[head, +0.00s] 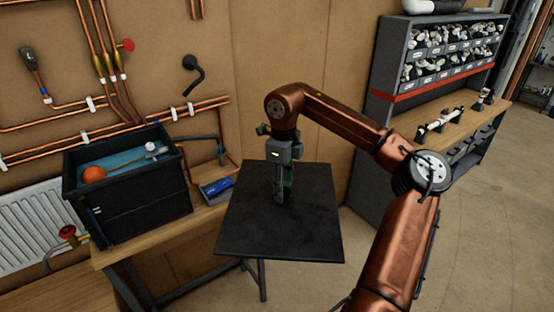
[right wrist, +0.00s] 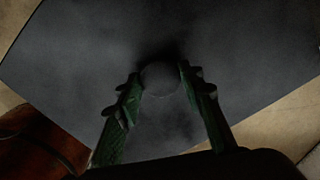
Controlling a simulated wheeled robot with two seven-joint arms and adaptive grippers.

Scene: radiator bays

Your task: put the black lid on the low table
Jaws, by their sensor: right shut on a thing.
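The black lid (head: 270,228) is a flat dark square panel, seen in the head view right of the open black tank (head: 145,210). My right gripper (head: 284,194) points down at the lid's middle. In the right wrist view its green fingers are shut on the lid's round dark knob (right wrist: 160,79), and the lid (right wrist: 80,50) fills most of the picture. The lid appears held in the air, roughly level. A low wooden surface (head: 75,292) at the bottom left of the head view may be the low table; only part shows. My left gripper is out of view.
The tank stands on a wooden bench (head: 150,241) and holds blue water and an orange ball (head: 94,174). A blue box (head: 217,187) lies beside it. Copper pipes and a white radiator (head: 30,222) line the wall. A grey shelf unit (head: 385,110) stands right.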

